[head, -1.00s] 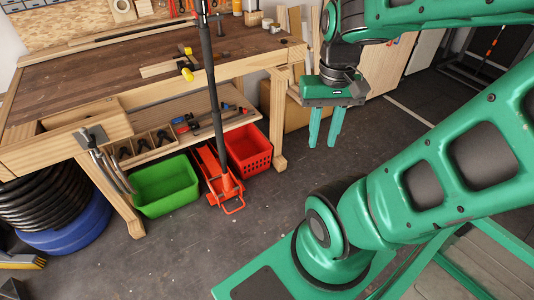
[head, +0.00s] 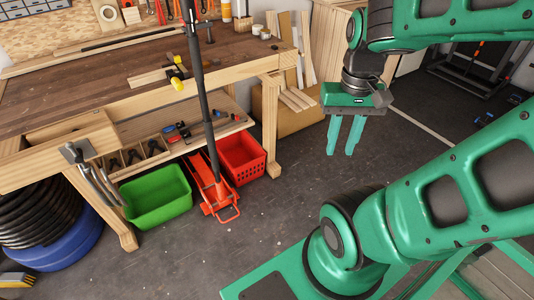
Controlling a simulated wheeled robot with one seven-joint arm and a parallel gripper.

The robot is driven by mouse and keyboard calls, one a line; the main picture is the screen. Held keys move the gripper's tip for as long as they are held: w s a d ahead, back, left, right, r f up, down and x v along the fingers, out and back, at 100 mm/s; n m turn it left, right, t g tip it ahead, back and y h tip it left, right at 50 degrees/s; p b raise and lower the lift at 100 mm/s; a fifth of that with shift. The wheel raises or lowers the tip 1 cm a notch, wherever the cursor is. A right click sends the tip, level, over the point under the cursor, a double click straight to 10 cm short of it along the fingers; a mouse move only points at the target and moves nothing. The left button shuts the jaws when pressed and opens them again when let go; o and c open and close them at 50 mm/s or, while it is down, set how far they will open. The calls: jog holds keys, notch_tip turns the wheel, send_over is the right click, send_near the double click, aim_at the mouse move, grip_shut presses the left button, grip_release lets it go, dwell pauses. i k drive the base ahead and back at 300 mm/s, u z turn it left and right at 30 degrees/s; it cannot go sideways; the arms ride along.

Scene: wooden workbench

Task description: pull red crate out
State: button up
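The red crate (head: 243,162) stands on the floor under the right end of the workbench. It is an open-topped box with slotted walls. The long black handle and the red floor jack (head: 219,192) stand just left of it and in front of its left side. My gripper (head: 343,152) hangs in the air to the right of the crate, fingers pointing down. Its two green fingers are apart with nothing between them. The gripper is clear of the crate, with the bench's front right leg between them in the picture.
A green crate (head: 156,198) stands left of the jack. The wooden workbench (head: 110,90) overhangs the crates, with a lower shelf of tools. Its right leg (head: 272,130) is close beside the red crate. A blue drum (head: 66,245) is at left.

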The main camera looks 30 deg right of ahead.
aim_at(241, 158)
jog(key=z, duration=0.05)
jog(key=i, duration=1)
jog(key=u, duration=0.05)
